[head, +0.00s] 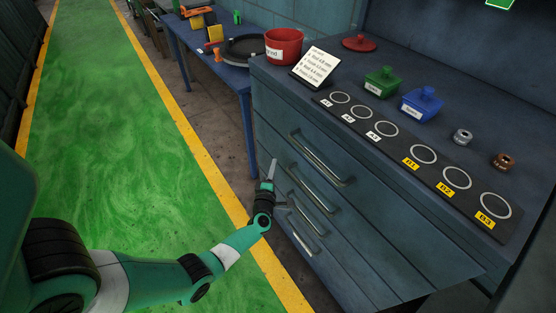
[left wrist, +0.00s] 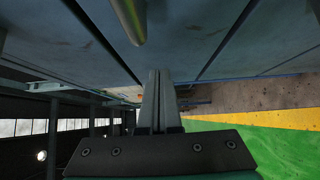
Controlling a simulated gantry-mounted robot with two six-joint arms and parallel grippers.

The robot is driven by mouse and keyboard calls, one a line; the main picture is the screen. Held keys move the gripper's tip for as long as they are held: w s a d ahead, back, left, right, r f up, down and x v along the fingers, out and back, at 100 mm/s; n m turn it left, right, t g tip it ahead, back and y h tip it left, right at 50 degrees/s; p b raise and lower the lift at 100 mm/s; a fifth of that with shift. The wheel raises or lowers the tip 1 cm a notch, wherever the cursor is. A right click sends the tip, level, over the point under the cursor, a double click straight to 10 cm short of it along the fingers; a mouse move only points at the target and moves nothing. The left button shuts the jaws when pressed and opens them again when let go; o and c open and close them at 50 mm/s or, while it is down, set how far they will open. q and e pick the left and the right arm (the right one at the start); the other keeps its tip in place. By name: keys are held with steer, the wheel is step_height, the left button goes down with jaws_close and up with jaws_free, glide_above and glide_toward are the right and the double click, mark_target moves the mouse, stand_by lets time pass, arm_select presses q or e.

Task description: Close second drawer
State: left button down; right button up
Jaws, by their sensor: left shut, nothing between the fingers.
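A blue-grey drawer cabinet (head: 400,205) stands at the right of the head view, with several bar handles down its front. The upper handle (head: 322,165) and the second handle (head: 312,192) show clearly. I cannot tell from this angle how far the second drawer stands out. My left gripper (head: 273,163) is shut and empty, in front of the cabinet's left part, left of the handles. In the left wrist view its closed fingers (left wrist: 156,100) point toward the drawer fronts, near a rounded metal handle (left wrist: 131,20). Contact cannot be told. My right gripper is out of view.
The cabinet top holds a red bin (head: 284,46), a label card (head: 316,67), green (head: 382,82) and blue (head: 422,104) lidded boxes, and a dark strip with marked rings (head: 424,155). A blue table (head: 215,70) stands behind. The green floor lane (head: 110,150) is clear.

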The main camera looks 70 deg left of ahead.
arm_select(q)
steer(key=p+v, duration=0.3)
steer(key=v, duration=0.7)
steer(key=shift+a, duration=0.15)
